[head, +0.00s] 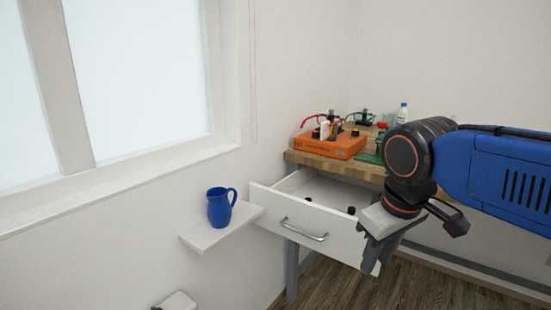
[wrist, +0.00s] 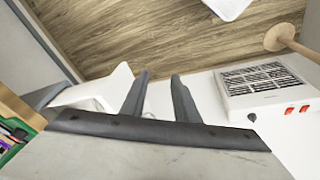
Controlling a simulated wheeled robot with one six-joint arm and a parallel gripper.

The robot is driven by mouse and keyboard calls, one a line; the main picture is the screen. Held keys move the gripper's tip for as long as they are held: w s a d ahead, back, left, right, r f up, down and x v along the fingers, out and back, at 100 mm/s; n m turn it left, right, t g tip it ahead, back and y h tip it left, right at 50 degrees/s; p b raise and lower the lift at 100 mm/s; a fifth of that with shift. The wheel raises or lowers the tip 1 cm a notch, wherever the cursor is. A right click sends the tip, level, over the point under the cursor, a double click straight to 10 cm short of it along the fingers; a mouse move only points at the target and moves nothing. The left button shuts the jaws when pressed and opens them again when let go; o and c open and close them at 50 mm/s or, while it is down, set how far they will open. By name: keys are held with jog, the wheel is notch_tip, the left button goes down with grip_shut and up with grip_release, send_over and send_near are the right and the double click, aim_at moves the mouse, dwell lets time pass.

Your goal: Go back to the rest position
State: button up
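My gripper (head: 371,268) hangs at the end of my blue and black arm on the right of the head view, pointing down. In the head view it overlaps the right end of the open drawer's front; whether it touches the drawer I cannot tell. In the wrist view its two dark fingers (wrist: 159,75) stand apart with a clear gap. Nothing is held between them.
A white drawer (head: 300,226) stands pulled out below a wooden workbench (head: 294,157). An orange box (head: 337,146) lies on the bench. A blue jug (head: 218,209) stands on a small wall shelf (head: 208,238). The wrist view shows a vented box (wrist: 262,94) and wooden floor (wrist: 150,30).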

jog(key=s+d+f+m+t, duration=0.2)
jog(key=s+d+f+m, duration=0.3)
jog(key=d+f, duration=0.4)
jog(key=shift+s+f, duration=0.75)
jog(key=shift+f, duration=0.2)
jog(key=shift+a, duration=0.15)
